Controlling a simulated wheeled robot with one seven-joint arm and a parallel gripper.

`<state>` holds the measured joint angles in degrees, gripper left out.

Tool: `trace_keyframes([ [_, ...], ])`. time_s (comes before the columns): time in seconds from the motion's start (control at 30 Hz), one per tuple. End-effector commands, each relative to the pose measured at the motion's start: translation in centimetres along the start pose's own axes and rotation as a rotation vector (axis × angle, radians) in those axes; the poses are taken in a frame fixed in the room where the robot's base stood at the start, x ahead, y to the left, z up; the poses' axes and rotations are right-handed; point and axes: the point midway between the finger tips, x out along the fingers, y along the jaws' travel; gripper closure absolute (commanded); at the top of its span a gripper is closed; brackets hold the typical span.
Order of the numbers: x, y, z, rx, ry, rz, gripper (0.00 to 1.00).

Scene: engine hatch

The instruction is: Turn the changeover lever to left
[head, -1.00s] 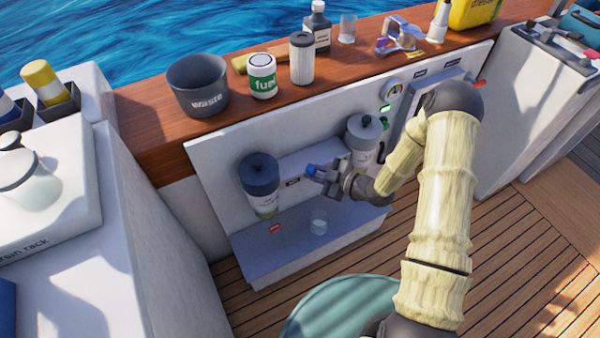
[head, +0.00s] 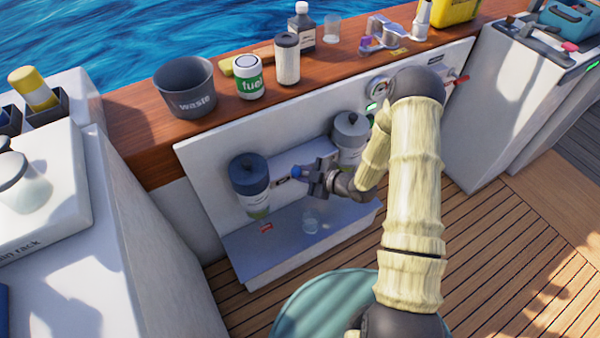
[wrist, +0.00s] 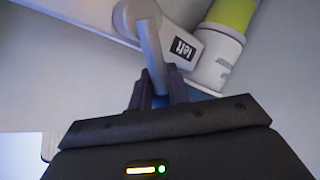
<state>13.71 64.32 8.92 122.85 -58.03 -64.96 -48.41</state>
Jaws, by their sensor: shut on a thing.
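The changeover lever (wrist: 150,50) is a grey bar in the wrist view. It runs from a round hub at the top down between the fingers of my gripper (wrist: 158,96), which is shut on it. A blue part shows between the fingers. A dark label reading "left" is on the pale plate just right of the lever. In the head view my gripper (head: 312,178) is at the panel between two filter canisters, with the blue part at its tip; the lever's hub is hard to make out there.
The dark-topped canister (head: 249,172) hangs left of my gripper, and the grey-topped canister (head: 350,130) is close behind my wrist. A clear cup (head: 311,220) stands on the ledge below.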

Motion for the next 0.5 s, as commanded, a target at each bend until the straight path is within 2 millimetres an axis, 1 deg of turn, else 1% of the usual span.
trace_keyframes([
  [0.03,0.32,-0.2,-0.93,-0.004,0.023,-0.006,1.0],
  [0.07,0.32,-0.21,-0.93,-0.004,0.023,-0.006,0.8],
  [0.13,0.31,-0.22,-0.9,-0.003,0.022,-0.007,0.67],
  [0.17,0.29,-0.22,-0.85,-0.003,0.021,-0.006,0.64],
  [0.5,-0.02,-0.11,-0.36,0.0,0.009,-0.003,0.64],
])
